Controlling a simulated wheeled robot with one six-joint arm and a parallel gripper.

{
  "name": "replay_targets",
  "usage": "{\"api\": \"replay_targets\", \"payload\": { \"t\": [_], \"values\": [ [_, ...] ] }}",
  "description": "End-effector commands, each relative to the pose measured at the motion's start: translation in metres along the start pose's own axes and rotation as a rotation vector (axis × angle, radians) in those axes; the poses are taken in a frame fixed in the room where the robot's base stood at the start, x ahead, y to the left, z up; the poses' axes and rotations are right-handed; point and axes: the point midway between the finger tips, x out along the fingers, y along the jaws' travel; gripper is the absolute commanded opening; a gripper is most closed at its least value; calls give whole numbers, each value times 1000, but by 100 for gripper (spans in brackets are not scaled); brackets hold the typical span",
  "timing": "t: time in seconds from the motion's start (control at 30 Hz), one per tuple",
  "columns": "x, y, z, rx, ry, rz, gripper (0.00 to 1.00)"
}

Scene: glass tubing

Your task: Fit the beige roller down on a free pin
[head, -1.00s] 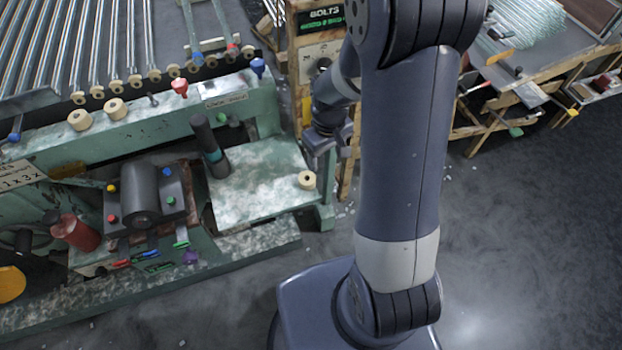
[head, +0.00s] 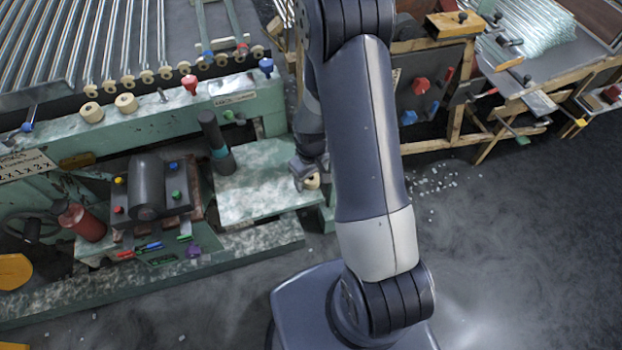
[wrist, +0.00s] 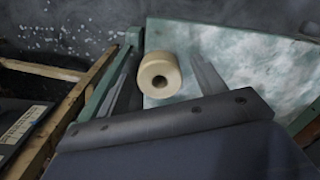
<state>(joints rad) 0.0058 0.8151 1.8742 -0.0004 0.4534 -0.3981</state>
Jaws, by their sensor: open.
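The beige roller (head: 313,182) sits near the right edge of the green mottled shelf (head: 255,190), partly hidden by my gripper (head: 304,180). In the wrist view the roller (wrist: 158,78) lies between the two fingers of my open gripper (wrist: 163,66), its holed end facing the camera. A gap shows on the right finger's side; contact on the left is unclear. On the green ledge of the machine, two beige rollers (head: 91,112) (head: 126,103) sit side by side. A bare dark pin (head: 162,95) stands to their right.
A dark upright cylinder with a teal band (head: 217,145) stands at the shelf's left. A red knob (head: 190,84) and a blue knob (head: 266,66) top the ledge right of the bare pin. Glass tubes (head: 110,40) lie behind. A wooden-framed bench (head: 440,60) stands to the right.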

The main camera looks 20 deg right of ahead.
Motion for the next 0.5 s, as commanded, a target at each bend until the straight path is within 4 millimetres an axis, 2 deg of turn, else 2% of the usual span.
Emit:
{"api": "replay_targets", "payload": {
  "t": [0.17,0.5],
  "values": [
    [0,0,0,0,1,0,66],
    [0,0,0,0,1,0,38]
  ]
}}
